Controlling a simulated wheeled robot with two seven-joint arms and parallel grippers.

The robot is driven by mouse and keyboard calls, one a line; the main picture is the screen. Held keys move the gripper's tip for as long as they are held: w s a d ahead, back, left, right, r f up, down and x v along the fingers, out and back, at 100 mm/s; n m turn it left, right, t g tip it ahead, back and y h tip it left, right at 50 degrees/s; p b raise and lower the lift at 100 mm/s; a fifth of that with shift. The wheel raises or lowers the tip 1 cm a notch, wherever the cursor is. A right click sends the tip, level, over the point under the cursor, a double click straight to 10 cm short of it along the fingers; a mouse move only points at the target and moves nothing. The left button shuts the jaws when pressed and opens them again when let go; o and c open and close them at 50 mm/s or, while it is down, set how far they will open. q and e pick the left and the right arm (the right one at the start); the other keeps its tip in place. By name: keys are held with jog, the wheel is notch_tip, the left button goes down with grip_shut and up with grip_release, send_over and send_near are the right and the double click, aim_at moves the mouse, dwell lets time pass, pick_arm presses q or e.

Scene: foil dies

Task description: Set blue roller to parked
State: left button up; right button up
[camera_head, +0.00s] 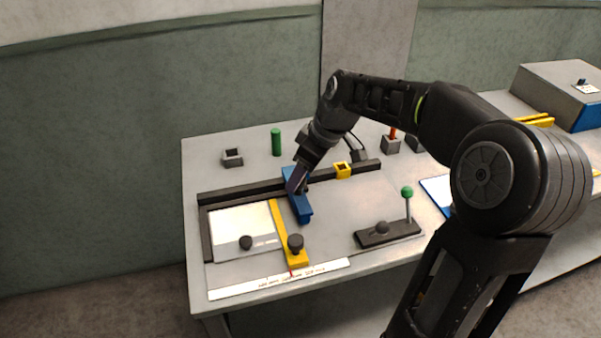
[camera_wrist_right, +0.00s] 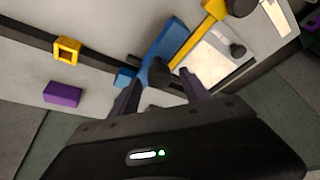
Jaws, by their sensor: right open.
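The blue roller (camera_head: 305,211) is a long blue bar lying across the black rail (camera_head: 240,192), to the right of a white plate. In the right wrist view the blue bar (camera_wrist_right: 170,42) has a dark knob (camera_wrist_right: 160,72) at its near part. My right gripper (camera_head: 297,184) is down at the rail end of the blue bar. In the wrist view its open fingers (camera_wrist_right: 158,80) are on either side of the knob; whether they touch it I cannot tell. The gripper hides part of the bar. My left gripper is not in view.
A yellow ruler arm (camera_head: 279,220) with a black knob lies just left of the bar. A yellow square frame (camera_head: 342,170) sits on the rail to the right. A green-ball lever (camera_head: 407,195) stands further right. A green cylinder (camera_head: 276,142) and grey socket (camera_head: 232,158) stand behind.

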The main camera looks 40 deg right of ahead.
jog(key=shift+w+f, duration=0.1)
jog(key=shift+f, duration=0.2)
grip_shut()
dwell(0.5)
dwell(0.8)
